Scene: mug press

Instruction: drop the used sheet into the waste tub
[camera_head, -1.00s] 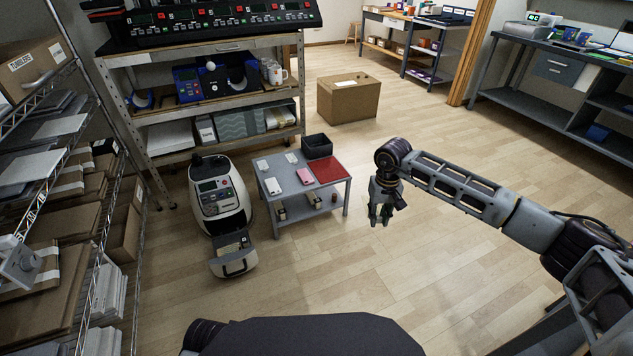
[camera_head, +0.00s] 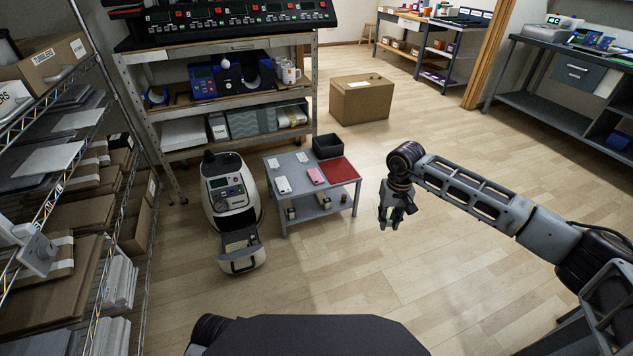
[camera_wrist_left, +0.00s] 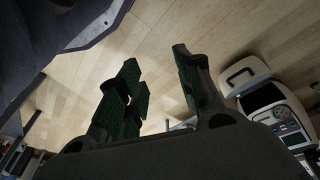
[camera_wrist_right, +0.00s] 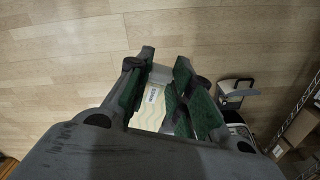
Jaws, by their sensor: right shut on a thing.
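The waste tub is most likely the dark open box (camera_head: 327,146) at the back right corner of the small grey table (camera_head: 292,213). My right gripper (camera_head: 391,222) hangs over open floor, to the right of the table and apart from it. In the right wrist view its fingers (camera_wrist_right: 164,62) are shut on a pale sheet (camera_wrist_right: 152,100) with wavy lines and a small dark print. The sheet is too small to make out in the head view. My left gripper (camera_wrist_left: 158,72) shows only in the left wrist view, with its fingers apart and nothing between them.
The table also holds a red mat (camera_head: 338,171), a pink item (camera_head: 316,175) and white items. A white machine (camera_head: 230,195) with an open front drawer stands left of it. A shelf rack (camera_head: 225,125) and cardboard box (camera_head: 361,98) are behind. Floor in front is clear.

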